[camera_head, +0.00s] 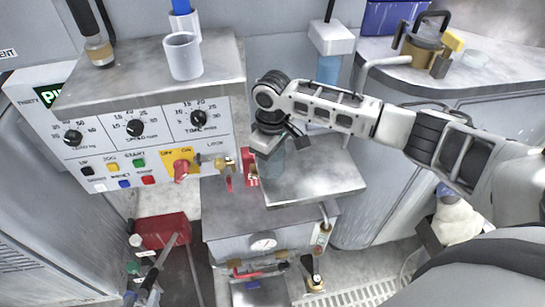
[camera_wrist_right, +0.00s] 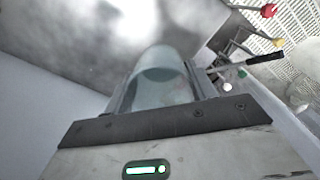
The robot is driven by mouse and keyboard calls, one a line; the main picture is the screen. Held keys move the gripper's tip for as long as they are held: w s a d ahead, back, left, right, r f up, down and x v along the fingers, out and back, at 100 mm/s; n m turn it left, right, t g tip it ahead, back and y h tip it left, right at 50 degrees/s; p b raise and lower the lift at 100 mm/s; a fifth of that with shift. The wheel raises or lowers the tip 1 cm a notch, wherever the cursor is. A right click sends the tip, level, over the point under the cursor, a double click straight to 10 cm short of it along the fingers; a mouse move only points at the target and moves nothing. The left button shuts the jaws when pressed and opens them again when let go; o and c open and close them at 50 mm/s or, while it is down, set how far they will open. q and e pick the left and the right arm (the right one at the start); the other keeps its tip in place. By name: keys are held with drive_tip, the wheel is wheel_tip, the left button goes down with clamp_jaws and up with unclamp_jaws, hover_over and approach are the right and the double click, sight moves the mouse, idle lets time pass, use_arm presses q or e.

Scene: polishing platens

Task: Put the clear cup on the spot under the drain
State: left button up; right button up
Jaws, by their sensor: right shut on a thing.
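A clear cup (camera_wrist_right: 160,85) sits between the fingers of my right gripper (camera_wrist_right: 158,98) in the right wrist view. In the head view my right gripper (camera_head: 272,145) reaches in from the right and is shut on the cup, which shows faintly below it over the metal plate (camera_head: 325,182). I cannot tell whether the cup touches the plate. A brass valve with a red handle (camera_head: 228,172) is left of the gripper, and a brass tap (camera_head: 325,217) is at the plate's front right. I cannot tell which is the drain, and no marked spot is clear. My left gripper is not in view.
A control panel (camera_head: 150,135) with dials and buttons stands at the left, with a white cup (camera_head: 183,55) on its top. A red box (camera_head: 162,231) is low at the left. A gauge (camera_head: 263,243) faces forward below the plate. A grey counter (camera_head: 480,75) is at the right.

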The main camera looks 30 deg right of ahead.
drive_tip(key=o, duration=1)
drive_tip(key=shift+f, duration=0.1)
